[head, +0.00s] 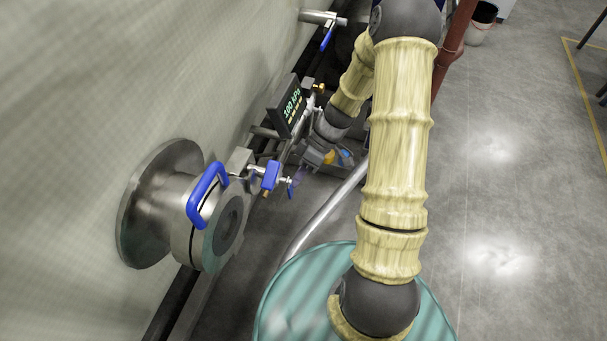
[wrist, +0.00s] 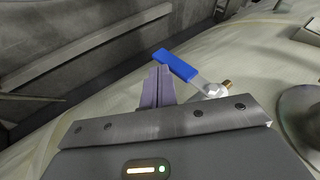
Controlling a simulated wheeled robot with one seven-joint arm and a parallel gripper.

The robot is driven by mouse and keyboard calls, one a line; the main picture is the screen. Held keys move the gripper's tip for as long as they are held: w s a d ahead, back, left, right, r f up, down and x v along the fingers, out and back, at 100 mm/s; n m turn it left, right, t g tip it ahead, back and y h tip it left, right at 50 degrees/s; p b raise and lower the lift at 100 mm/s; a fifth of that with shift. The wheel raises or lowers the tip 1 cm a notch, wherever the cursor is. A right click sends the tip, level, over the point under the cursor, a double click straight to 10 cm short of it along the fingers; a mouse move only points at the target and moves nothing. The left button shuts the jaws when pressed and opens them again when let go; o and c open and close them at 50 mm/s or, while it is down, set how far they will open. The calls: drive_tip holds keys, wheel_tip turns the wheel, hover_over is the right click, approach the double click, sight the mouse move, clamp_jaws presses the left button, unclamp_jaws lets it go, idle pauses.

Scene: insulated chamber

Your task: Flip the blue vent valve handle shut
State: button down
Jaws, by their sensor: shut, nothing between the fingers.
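A blue lever handle (wrist: 175,65) shows in the wrist view, on a pale metal arm leading to a small valve with a brass end. The blue handle (head: 271,174) in the head view, on thin pipework beside the chamber wall, appears to be the same one. My gripper (wrist: 157,88) is shut and empty, its purple fingertips close beside the lever's left end. Whether they touch it I cannot tell. In the head view my gripper (head: 298,175) is small and partly hidden among the pipework, just right of the handle.
A metal flange port (head: 225,232) with a large blue handle (head: 207,195) juts from the wall on the left. A pressure display (head: 291,106) stands above the pipework. Another blue lever (head: 327,38) is farther back. A teal drum (head: 285,305) stands below my arm.

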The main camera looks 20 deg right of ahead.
drive_tip(key=shift+s+a+f+g+y+b, duration=0.1)
drive_tip(key=shift+s+f+g+y+b, duration=0.15)
drive_tip(key=shift+g+y, duration=0.3)
drive_tip(key=shift+r, duration=0.15)
drive_tip(key=shift+r+p, duration=0.5)
drive_tip(key=shift+r, duration=0.2)
drive_tip(key=shift+w, duration=0.1)
